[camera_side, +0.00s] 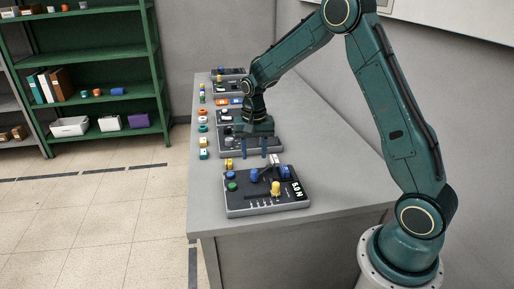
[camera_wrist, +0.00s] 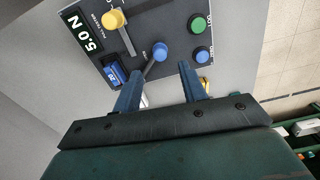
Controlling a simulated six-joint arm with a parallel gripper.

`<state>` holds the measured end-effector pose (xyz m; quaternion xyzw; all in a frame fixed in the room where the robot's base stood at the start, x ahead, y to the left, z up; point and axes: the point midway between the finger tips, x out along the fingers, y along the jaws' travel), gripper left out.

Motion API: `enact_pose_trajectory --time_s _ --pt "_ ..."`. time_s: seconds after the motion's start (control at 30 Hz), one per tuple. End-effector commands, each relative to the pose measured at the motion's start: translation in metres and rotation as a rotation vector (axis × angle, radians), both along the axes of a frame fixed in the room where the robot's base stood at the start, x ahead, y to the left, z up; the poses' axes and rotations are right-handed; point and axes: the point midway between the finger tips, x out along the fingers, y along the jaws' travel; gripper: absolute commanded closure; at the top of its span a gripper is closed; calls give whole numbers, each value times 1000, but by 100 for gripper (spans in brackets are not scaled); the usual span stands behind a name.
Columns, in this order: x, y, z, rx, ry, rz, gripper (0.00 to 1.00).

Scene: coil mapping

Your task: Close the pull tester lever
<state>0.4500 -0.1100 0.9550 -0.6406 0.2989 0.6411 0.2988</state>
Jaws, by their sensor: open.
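The pull tester (camera_side: 240,207) is a dark grey box near the front end of the bench, with a "5.0 N" display. It also shows at the top of the wrist view (camera_wrist: 175,20). A lever with a blue ball knob (camera_wrist: 160,51) stands on it, its grey arm running down between my fingers in that picture. A yellow knob (camera_wrist: 113,19) on a pale bar sits nearer the display. Which one is the task's lever is not labelled. My gripper (camera_wrist: 161,70) is open and empty; in the side view (camera_side: 254,153) it hangs behind the tester, fingers down.
Green (camera_wrist: 198,24) and blue (camera_wrist: 201,53) buttons and a blue block (camera_wrist: 113,72) sit on the tester. Behind it, more dark devices (camera_side: 222,142) line the bench (camera_side: 330,160), with small coloured parts along its left edge. The bench's right side is clear.

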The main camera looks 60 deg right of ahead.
Motion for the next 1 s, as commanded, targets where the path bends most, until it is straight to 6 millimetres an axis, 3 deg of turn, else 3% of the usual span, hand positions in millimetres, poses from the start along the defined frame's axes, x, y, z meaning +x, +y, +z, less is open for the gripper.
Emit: enact_pose_trajectory --time_s 0.2,0.5,0.97,1.0 --pt "-1 0 -36 1 3 0 58" --pt "0 0 -71 0 1 0 58" --pt "0 0 -80 -1 -1 0 58" --pt "0 0 -80 -1 -1 0 62"
